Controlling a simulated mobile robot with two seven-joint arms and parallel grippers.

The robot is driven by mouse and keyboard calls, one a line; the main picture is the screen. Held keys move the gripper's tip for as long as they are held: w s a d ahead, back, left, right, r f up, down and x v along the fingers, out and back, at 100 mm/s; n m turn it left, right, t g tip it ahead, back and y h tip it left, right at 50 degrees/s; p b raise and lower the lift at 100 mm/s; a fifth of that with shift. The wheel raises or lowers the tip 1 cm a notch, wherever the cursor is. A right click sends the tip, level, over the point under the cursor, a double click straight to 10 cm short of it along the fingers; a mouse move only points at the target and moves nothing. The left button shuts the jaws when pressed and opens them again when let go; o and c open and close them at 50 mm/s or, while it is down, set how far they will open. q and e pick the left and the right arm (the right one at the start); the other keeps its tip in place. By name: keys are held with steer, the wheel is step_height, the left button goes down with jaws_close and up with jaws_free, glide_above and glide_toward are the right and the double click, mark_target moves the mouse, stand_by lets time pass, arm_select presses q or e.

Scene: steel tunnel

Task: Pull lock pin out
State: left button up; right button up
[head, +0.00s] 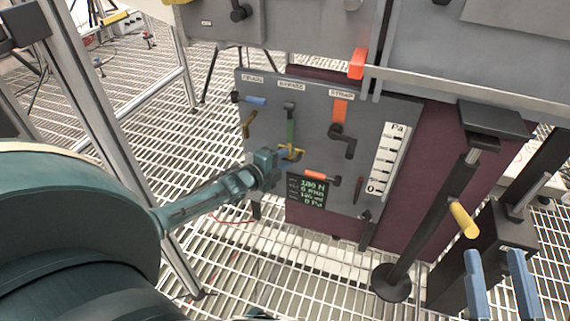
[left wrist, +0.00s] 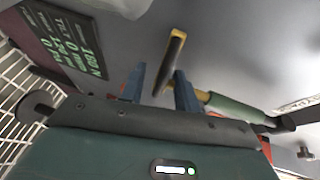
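A yellow T-shaped handle (head: 297,154), which may be the lock pin, shows at the lower end of a green lever (head: 290,128) on the grey panel (head: 265,125). In the left wrist view the yellow T-handle (left wrist: 175,50) shows between and beyond my finger tips, with the green lever (left wrist: 232,109) to its right. My left gripper (head: 284,158) is at this handle. Its two blue fingers (left wrist: 160,85) are apart, and I see no grip on the handle. My right gripper (head: 497,270) is open and empty at the lower right.
The panel also carries a blue handle (head: 254,100), an orange lever (head: 340,112), a red-orange handle (head: 316,174) and a dark readout (head: 306,191). A black stand (head: 432,215) with a yellow grip (head: 463,220) is at the right. Grating floor lies below.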

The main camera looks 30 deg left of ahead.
arm_select(q)
jaws_close()
stand_by(0.3)
stand_by(0.4)
